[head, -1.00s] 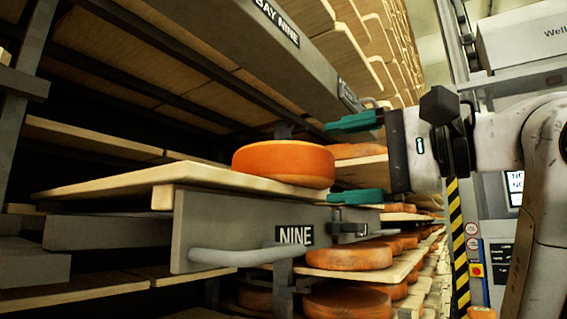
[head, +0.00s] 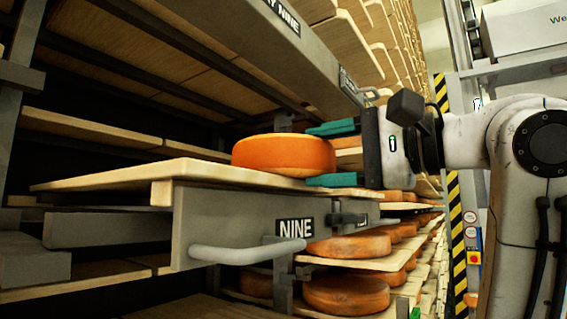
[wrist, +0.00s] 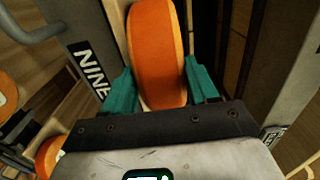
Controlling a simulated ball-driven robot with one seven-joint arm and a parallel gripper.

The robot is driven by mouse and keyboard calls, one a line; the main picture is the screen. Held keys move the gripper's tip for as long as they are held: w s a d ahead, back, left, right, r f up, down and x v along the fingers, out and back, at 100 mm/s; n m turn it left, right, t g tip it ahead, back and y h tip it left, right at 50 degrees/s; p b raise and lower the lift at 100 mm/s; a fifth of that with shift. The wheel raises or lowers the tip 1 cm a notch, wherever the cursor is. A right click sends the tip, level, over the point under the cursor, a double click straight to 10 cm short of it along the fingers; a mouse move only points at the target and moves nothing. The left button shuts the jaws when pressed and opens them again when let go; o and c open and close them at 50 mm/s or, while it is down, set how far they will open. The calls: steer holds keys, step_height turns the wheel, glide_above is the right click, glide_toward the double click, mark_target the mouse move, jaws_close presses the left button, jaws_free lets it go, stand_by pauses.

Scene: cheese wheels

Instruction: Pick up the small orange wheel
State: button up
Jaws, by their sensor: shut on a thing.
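The small orange wheel (head: 283,155) lies flat on a pale wooden board (head: 110,180) above the plate marked NINE. My gripper (head: 331,154) has come in from the right, its two green fingers one above the other at the wheel's right side. In the wrist view the wheel (wrist: 158,52) stands between the green fingers (wrist: 162,88), which are shut on its near edge. The wheel still appears to rest on the board. Its far part runs out of the wrist view at the top.
A grey plate with a bar handle (head: 247,252) is under the board's front. More orange wheels (head: 347,294) lie on lower boards to the right. An upper bay beam (head: 250,55) hangs over the wheel. A yellow-black striped post (head: 456,240) stands at the right.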

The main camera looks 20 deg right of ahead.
jaws_close()
steer(key=shift+r, duration=0.1)
steer(key=shift+r, duration=0.1)
stand_by(0.3)
